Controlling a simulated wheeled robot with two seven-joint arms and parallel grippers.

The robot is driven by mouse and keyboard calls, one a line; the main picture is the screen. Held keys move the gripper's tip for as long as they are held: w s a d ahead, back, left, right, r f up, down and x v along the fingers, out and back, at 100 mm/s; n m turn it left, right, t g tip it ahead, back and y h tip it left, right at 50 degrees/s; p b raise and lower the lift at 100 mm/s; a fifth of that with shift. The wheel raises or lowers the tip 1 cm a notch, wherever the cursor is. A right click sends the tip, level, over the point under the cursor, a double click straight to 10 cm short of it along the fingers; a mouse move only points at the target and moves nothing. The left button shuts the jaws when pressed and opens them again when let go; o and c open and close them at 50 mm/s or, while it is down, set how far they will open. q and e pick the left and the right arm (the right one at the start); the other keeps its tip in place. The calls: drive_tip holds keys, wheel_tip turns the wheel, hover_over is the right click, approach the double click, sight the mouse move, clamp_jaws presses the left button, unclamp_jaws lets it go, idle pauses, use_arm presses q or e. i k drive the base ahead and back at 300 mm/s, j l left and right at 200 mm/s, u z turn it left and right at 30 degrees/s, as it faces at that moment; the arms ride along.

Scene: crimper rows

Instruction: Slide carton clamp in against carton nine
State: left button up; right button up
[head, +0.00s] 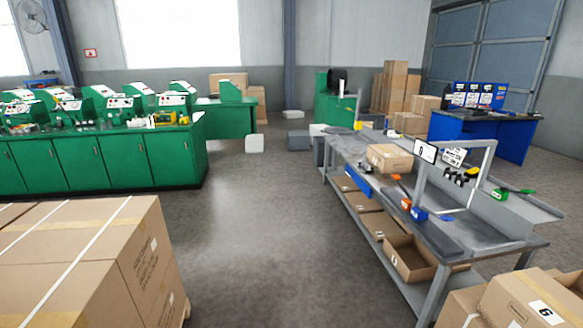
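Neither of my grippers is in view. A carton (515,305) at the bottom right bears a white label with one digit that looks like a 6; the picture edge cuts it off. No carton clearly marked nine shows. A white sign (425,151) with a small dark character hangs on the metal frame of the grey workbench (450,232). I cannot pick out a carton clamp in this view.
A strapped carton stack (75,270) fills the lower left. A closed carton (390,158) sits on the workbench, and open cartons (410,258) stand on its lower shelf. Green cabinets (100,160) line the left. The floor (260,230) between is clear.

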sight(363, 165)
drive_tip(key=i+l+z, duration=0.2)
drive_tip(key=i, duration=0.35)
drive_tip(key=i+z, duration=0.2)
drive_tip(key=i, duration=0.3)
drive_tip(key=i+j+z, duration=0.15)
drive_tip(key=i, duration=0.35)
drive_tip(key=i+j+z, duration=0.2)
drive_tip(key=i, duration=0.35)
drive_tip(key=i+j+z, duration=0.2)
drive_tip(key=i, duration=0.35)
drive_tip(key=l, duration=0.1)
